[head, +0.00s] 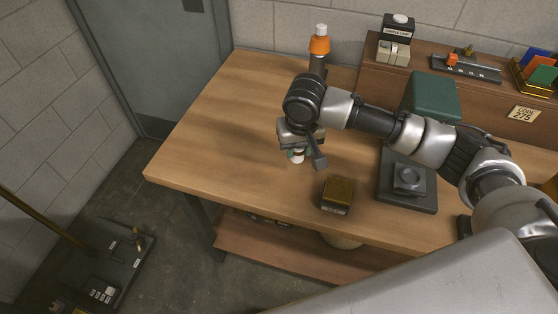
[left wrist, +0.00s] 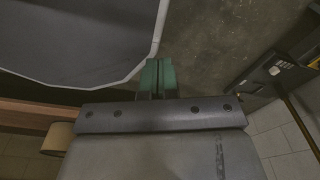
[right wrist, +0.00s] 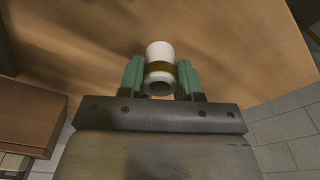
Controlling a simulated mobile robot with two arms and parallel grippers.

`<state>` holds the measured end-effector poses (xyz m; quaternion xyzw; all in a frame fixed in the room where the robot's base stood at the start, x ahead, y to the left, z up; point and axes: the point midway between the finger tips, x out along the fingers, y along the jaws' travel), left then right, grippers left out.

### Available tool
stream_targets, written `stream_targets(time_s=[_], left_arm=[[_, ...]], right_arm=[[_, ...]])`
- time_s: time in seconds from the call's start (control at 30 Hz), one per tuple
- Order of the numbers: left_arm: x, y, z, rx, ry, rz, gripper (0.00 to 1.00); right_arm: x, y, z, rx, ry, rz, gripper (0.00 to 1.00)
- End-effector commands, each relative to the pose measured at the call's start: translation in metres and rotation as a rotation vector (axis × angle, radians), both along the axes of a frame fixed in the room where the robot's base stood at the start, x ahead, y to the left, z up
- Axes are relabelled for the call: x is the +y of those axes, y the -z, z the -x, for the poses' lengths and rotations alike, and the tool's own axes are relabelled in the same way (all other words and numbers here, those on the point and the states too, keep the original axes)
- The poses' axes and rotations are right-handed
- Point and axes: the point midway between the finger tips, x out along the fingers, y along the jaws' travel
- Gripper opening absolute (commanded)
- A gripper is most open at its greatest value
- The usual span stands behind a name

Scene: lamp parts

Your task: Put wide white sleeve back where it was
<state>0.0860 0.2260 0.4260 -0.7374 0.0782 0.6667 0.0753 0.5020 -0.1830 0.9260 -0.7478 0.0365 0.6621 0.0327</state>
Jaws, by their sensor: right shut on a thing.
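My right gripper (head: 304,150) is shut on the wide white sleeve (head: 298,157), over the left part of the wooden table. The right wrist view shows the white sleeve (right wrist: 160,52) between the two green fingers of that gripper (right wrist: 160,78), with a brown-gold band around it and a dark round opening at the near end. In the head view the gripper hides most of the sleeve, and I cannot tell whether it touches the table. My left gripper (left wrist: 156,78) shows only in the left wrist view, its green fingers together with nothing visible between them.
A dark post with an orange collar (head: 319,46) and white top stands behind my right gripper. A brass-coloured box (head: 338,194) sits near the table's front edge. A dark pedestal plate (head: 408,183) and a green box (head: 431,95) are to the right. The left tabletop (head: 215,150) is clear.

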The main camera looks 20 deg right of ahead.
Motion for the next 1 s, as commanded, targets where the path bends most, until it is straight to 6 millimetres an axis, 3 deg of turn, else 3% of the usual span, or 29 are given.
stream_targets(time_s=[0.1, 0.27, 0.6, 1.0], left_arm=[[0.003, -0.001, 0.000, 0.001, 0.001, -0.004, 0.00], [0.009, -0.001, 0.002, 0.004, -0.002, -0.012, 0.00], [0.011, -0.004, 0.003, 0.007, -0.004, -0.014, 0.00], [0.011, -0.005, 0.005, 0.009, -0.004, -0.014, 0.00]], right_arm=[[0.020, 0.013, -0.010, 0.001, 0.000, 0.000, 0.11], [0.032, 0.021, -0.017, 0.000, 0.000, 0.000, 0.11], [0.033, 0.061, -0.017, 0.000, 0.001, 0.002, 0.11], [0.033, 0.066, -0.017, 0.000, 0.001, 0.001, 0.11]])
